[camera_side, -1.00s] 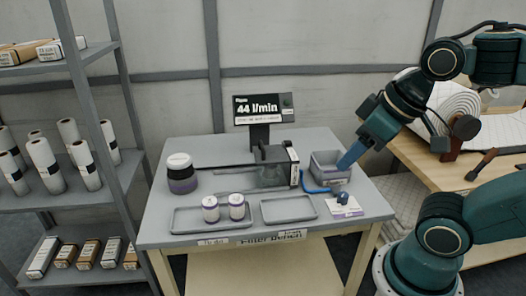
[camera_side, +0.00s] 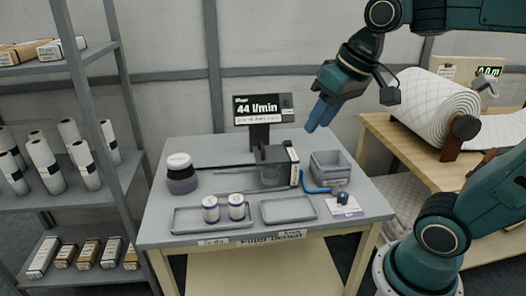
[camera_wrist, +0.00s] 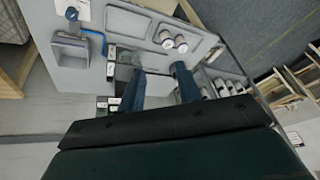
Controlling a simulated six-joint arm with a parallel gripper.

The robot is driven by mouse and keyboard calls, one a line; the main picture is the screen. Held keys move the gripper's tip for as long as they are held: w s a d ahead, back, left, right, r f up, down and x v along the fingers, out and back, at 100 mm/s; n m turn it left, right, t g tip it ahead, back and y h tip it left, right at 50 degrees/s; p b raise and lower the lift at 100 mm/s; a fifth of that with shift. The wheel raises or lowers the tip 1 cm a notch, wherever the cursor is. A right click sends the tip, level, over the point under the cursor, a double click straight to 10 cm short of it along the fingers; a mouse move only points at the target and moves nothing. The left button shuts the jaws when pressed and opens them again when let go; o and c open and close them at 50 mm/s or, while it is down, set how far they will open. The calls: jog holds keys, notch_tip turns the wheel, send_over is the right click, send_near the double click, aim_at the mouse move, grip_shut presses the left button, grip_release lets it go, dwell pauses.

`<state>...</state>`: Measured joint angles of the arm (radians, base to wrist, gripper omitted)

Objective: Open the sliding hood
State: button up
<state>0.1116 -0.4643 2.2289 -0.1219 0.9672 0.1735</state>
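The sliding hood (camera_side: 272,168) is a dark see-through box with a pale end plate on its right. It stands on the grey bench, below the display, at the right part of a long dark rail (camera_side: 215,166). A blue hose or handle (camera_side: 312,189) curves beside its right end. My gripper (camera_side: 318,118) is in the air above and to the right of the hood, touching nothing. In the wrist view my gripper (camera_wrist: 159,88) shows two blue fingers apart with nothing held between them. The hood is partly hidden there behind the fingers.
Two white rolls (camera_side: 224,208) stand on the left tray; the right tray (camera_side: 288,208) is empty. The display (camera_side: 263,109) reads 44 l/min. A blue knob (camera_side: 343,198) sits front right.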

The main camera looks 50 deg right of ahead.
jog(key=w+d+r+m+g, duration=0.1)
jog(key=w+d+m, duration=0.15)
jog(key=w, duration=0.55)
jog(key=m+g+y, duration=0.1)
jog(key=m+g, duration=0.1)
jog(key=m, duration=0.3)
send_over(262, 144)
jog(key=s+d, duration=0.2)
notch_tip(262, 144, down, 9)
jog(key=shift+s+d+f+n, duration=0.1)
jog(key=shift+d+n, duration=0.05)
jog(key=shift+n, duration=0.1)
jog(key=f, duration=0.4)
jog(key=w+a+f, duration=0.1)
jog(key=f, duration=0.4)
jog(key=a+f, duration=0.1)
jog(key=f, duration=0.3)
jog(key=shift+w+f, duration=0.25)
jog(key=shift+w, duration=0.15)
jog(key=shift+c, duration=0.4)
grip_shut()
